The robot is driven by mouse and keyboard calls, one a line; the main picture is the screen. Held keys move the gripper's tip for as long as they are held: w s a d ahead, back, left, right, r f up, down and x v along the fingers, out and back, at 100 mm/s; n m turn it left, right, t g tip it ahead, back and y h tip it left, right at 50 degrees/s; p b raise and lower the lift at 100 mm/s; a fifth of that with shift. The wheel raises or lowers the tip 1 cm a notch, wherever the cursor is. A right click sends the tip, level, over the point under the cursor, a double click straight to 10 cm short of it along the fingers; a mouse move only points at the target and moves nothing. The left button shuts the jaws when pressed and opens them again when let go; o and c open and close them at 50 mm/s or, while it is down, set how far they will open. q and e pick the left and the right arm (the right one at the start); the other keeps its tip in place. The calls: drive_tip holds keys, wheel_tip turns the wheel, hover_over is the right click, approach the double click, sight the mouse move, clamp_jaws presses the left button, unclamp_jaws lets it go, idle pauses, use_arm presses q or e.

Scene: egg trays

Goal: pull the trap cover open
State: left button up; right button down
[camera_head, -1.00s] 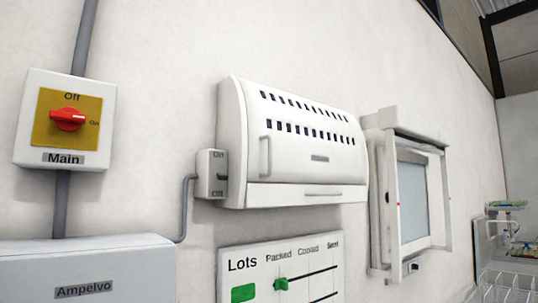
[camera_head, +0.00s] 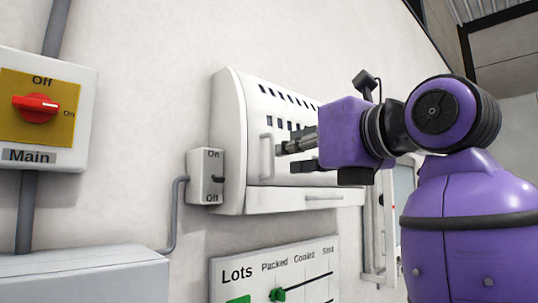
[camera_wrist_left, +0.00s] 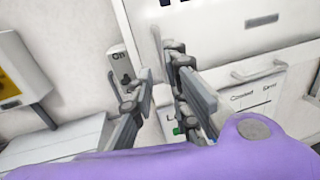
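The trap is a white wall box whose curved, slotted cover (camera_head: 250,105) has a vertical bar handle (camera_head: 267,158) near its left edge. The cover looks shut. My left gripper (camera_head: 294,156) is in front of the cover, just right of the handle, with its fingers apart. In the left wrist view, the gripper (camera_wrist_left: 160,72) is open, and the pale vertical handle (camera_wrist_left: 157,48) shows between the fingertips. I cannot tell whether a finger touches it. The gripper and arm hide the right part of the cover. My right gripper is not in view.
A small On/Off switch box (camera_head: 205,178) sits close left of the trap. Below the cover is a flap with a horizontal handle (camera_wrist_left: 258,71). A Lots board (camera_head: 240,272) hangs beneath, and a yellow-and-red Main switch (camera_head: 38,105) is at far left.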

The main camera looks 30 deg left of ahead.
sight(273, 154)
use_arm(q)
drive_tip(key=shift+h, duration=0.3)
drive_tip(key=x, duration=0.3)
drive_tip(key=p+x, duration=0.1)
drive_tip(key=x, duration=0.3)
drive_tip(key=shift+w+a+r, duration=0.1)
drive_tip(key=shift+w+r, duration=0.1)
drive_tip(key=shift+r, duration=0.05)
clamp_jaws()
